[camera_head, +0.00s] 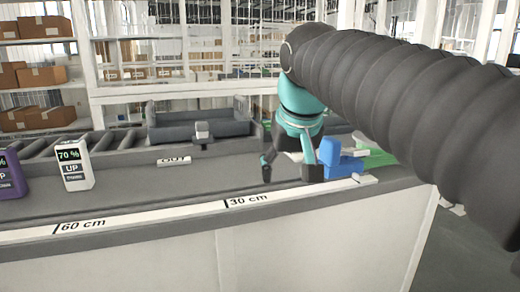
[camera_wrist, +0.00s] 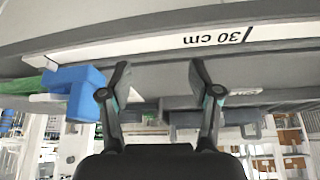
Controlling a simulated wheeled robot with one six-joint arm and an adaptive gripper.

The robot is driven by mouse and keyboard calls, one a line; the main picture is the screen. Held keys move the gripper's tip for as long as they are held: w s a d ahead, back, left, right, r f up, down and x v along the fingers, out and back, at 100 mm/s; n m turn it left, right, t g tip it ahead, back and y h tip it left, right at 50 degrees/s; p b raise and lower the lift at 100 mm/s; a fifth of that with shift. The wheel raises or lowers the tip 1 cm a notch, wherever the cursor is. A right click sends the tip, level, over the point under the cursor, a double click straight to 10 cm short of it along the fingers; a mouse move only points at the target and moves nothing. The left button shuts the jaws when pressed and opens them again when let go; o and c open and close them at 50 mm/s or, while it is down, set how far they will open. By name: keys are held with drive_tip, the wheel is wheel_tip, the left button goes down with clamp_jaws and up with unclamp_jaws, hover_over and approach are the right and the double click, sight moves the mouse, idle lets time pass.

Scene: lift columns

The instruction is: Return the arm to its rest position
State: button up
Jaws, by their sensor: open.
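My gripper (camera_head: 290,172) is in the camera_head view at the right of the counter, at the end of my dark ribbed arm. Its two fingers are spread apart with nothing between them. In the wrist view, my gripper (camera_wrist: 158,85) also shows open and empty, with the counter's front edge and the 30 cm mark beyond it. A blue block-like object (camera_head: 338,160) stands close beside the right finger; I cannot tell whether they touch. It also shows left of the fingers in the wrist view (camera_wrist: 78,88).
The grey counter (camera_head: 150,205) has a white measuring strip along its front edge. A white device reading 70 % UP (camera_head: 74,165) and a purple device (camera_head: 9,175) stand at the left. A dark grey tray (camera_head: 200,131) lies behind an OUT label (camera_head: 174,161). Green pieces (camera_head: 376,157) lie at the right.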

drive_tip(key=s+d+f+m, duration=0.1)
drive_tip(key=s+d+f, duration=0.4)
drive_tip(key=s+f, duration=0.3)
drive_tip(key=s+d+f+m, duration=0.1)
drive_tip(key=s+d+f, duration=0.5)
drive_tip(key=f, duration=0.8)
drive_tip(key=shift+s+h, duration=0.4)
drive_tip(key=shift+s, duration=0.65)
